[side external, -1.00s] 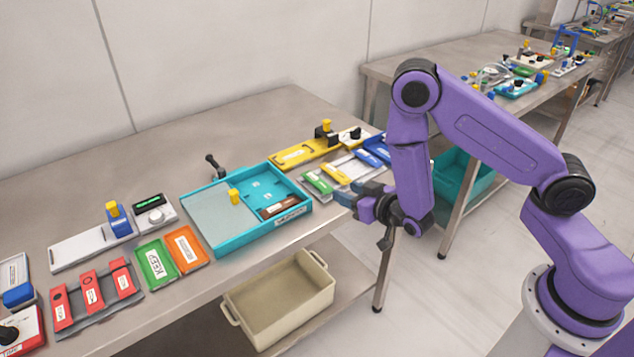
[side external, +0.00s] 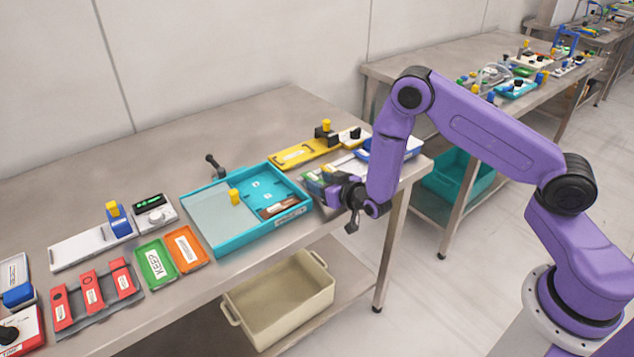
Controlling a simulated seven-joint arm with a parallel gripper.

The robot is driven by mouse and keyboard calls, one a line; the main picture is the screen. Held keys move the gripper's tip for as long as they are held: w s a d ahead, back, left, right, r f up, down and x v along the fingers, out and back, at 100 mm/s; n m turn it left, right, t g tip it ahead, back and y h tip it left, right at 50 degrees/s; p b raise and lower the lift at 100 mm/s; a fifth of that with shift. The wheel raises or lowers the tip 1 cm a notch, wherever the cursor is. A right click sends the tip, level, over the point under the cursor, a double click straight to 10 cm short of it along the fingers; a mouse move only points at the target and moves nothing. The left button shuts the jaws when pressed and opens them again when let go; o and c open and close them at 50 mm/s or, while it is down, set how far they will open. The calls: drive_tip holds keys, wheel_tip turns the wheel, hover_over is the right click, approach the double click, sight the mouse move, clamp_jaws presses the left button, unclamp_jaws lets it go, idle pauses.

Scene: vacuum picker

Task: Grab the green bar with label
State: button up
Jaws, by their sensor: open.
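The green bar with a white label (side external: 312,177) lies at the left end of a grey tray (side external: 345,161) near the front edge of the bench. My gripper (side external: 317,182) is low over that end of the tray, with its open fingers at the green bar. The fingers cover much of the bar and the yellow bar beside it. I cannot tell whether the fingers touch the green bar.
A teal box (side external: 222,222) with a brown bar inside stands just left. A yellow fixture (side external: 300,153) is behind the tray. Blue items (side external: 395,148) lie right, near my arm. A beige bin (side external: 282,300) sits on the shelf below.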

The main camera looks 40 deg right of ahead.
drive_tip(key=shift+w+f, duration=0.1)
drive_tip(key=shift+w, duration=0.3)
drive_tip(key=c, duration=0.7)
